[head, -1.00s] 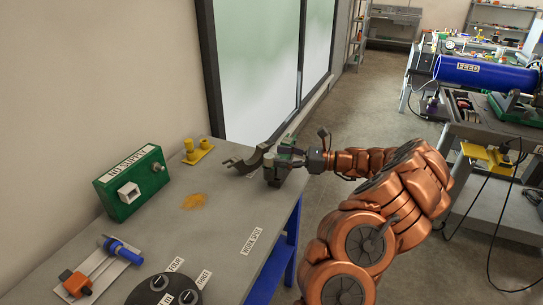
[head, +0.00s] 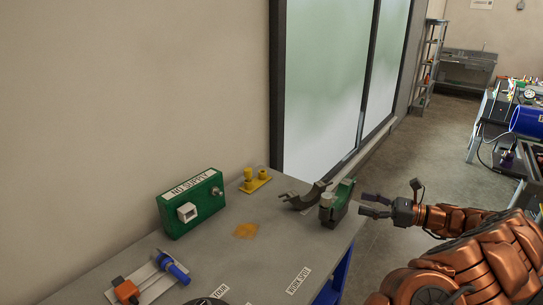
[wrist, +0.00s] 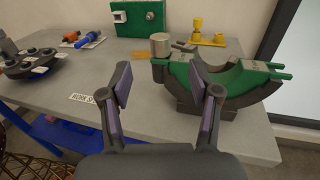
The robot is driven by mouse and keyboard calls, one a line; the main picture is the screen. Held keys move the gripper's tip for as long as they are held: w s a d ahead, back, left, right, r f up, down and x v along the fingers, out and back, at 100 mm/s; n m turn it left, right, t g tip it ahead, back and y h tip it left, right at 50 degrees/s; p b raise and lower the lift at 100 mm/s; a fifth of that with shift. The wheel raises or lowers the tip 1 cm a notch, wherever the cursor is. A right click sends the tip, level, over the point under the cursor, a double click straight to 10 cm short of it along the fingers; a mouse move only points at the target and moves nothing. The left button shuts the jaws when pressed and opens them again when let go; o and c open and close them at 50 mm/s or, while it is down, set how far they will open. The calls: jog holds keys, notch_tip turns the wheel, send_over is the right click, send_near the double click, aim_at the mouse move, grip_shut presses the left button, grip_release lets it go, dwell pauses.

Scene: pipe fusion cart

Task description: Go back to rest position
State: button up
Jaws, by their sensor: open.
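My gripper (head: 374,205) is open and empty in the head view, just off the right edge of the table. Its two fingers also show spread apart in the wrist view (wrist: 158,85). A green and dark half-ring part (head: 337,204) stands on the table's right end, left of my fingertips, with a gap between them. In the wrist view the half-ring part (wrist: 247,82) lies beyond and right of the fingers, and the right finger hides a bit of it. My arm reaches in from the lower right.
The grey table (head: 225,263) carries a green NO SUPPLY box (head: 191,205), a yellow fitting (head: 256,181) and a blue and orange tool (head: 146,278). A glazed window stands behind it. Open floor (head: 400,165) lies to the right, before a cart with a blue pipe (head: 527,121).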

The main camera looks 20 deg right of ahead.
jog(key=w+a+r+n+g+y, duration=0.2)
jog(key=a+r+n+g, duration=0.25)
jog(key=a, duration=0.65)
jog(key=s+a+r+n+g+h, duration=0.1)
jog(key=s+a+n+g, duration=0.25)
jog(key=a, duration=0.45)
jog(key=s+a+r+n+g+h, duration=0.1)
jog(key=s+a+n+g, duration=0.1)
jog(key=a+n, duration=0.35)
jog(key=s+a+r+n+g+h, duration=0.1)
jog(key=s+a+n+g, duration=0.15)
jog(key=a, duration=0.65)
jog(key=s+a+f+n+g+h, duration=0.1)
jog(key=s+a+f+n+h, duration=0.15)
jog(key=s, duration=0.35)
jog(key=s+a+f+n+g+h, duration=0.2)
jog(key=s+a+n+h, duration=0.15)
jog(key=s, duration=0.35)
jog(key=s+d+f+n+h, duration=0.2)
jog(key=s+d+h, duration=0.1)
jog(key=s, duration=0.2)
jog(key=s+d+f+n+t+h, duration=0.1)
jog(key=s+d+f+n+h, duration=0.1)
jog(key=s, duration=0.3)
jog(key=shift+s+d+n+h, duration=0.3)
jog(key=shift+d+n+h, duration=0.15)
jog(key=shift+d, duration=0.45)
jog(key=shift+f, duration=0.1)
